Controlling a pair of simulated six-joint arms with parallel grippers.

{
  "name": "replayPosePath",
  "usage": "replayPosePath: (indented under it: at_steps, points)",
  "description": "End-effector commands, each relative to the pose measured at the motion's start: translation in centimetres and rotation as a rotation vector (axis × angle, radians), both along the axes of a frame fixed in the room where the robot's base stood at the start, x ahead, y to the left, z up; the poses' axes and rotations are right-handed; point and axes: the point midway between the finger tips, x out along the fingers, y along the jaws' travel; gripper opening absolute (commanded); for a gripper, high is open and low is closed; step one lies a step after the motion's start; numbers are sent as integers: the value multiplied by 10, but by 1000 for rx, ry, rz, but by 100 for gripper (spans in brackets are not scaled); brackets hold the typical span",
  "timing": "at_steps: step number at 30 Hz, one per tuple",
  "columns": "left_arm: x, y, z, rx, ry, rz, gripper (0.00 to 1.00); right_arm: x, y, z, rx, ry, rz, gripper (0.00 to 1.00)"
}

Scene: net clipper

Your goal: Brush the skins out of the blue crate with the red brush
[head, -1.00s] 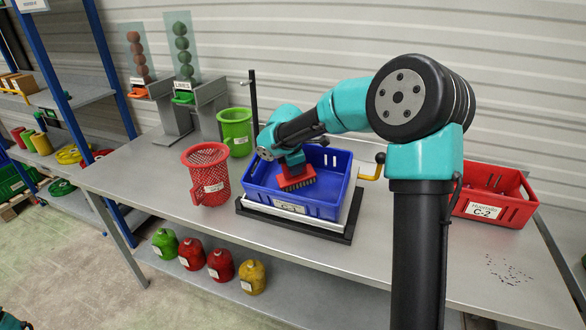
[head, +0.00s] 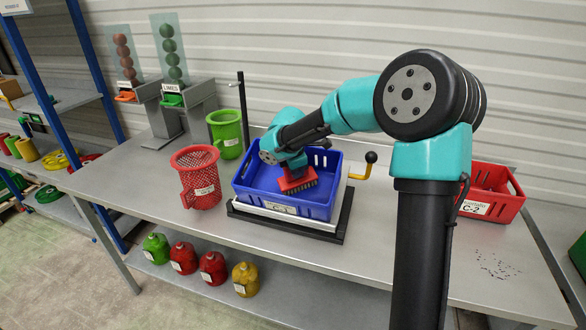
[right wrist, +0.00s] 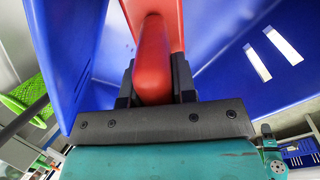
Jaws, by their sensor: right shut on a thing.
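The blue crate (head: 322,210) sits on a black-framed stand in the middle of the table. The red brush (head: 297,180) is inside it, its dark bristles pointing down; I cannot tell whether they touch the floor. My right gripper (head: 291,165) is shut on the brush handle, reaching into the crate from above. In the right wrist view the red handle (right wrist: 153,60) sits between the fingers of my right gripper (right wrist: 155,85), with blue crate walls around. No skins can be made out in the crate. My left gripper is not in view.
A red mesh basket (head: 198,180) stands left of the crate, a green basket (head: 227,135) behind it. A yellow crank with a black knob (head: 370,160) juts out at the crate's right. A red crate labelled C-2 (head: 493,209) and dark specks (head: 495,266) lie at the right.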

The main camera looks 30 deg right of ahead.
Motion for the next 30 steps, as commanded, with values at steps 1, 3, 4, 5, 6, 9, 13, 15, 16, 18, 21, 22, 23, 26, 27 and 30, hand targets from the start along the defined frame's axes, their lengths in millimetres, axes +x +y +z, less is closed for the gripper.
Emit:
replayPosePath:
  at_steps: [1,3,4,5,6,9,13,15,16,18,21,22,23,26,27,30]
  points:
    - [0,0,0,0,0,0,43,0,0,0,0,0,0,0]
    - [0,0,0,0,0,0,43,0,0,0,0,0,0,0]
    - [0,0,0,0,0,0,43,0,0,0,0,0,0,0]
    - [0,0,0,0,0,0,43,0,0,0,0,0,0,0]
    - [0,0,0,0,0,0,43,-1,-1,0,0,0,0,0]
    - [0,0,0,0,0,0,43,-5,-4,0,0,1,-1,0]
    - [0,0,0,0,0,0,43,-12,-10,-1,0,1,-2,0]
    - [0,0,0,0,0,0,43,-16,-13,-1,0,1,-1,0]
    - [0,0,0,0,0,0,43,-17,-14,-1,0,1,-1,0]
    - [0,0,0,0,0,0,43,-21,-17,-1,0,1,-1,0]
    - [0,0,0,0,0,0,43,-25,-21,-2,0,1,-1,0]
    - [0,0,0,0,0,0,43,-26,-22,-2,1,2,-1,0]
    - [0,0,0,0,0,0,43,-27,-22,-2,1,2,-1,0]
    - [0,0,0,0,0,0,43,-28,-23,-2,0,2,0,0]
    - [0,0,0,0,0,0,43,-28,-23,-2,0,2,0,0]
    - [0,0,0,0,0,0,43,-28,-22,-2,0,2,0,0]
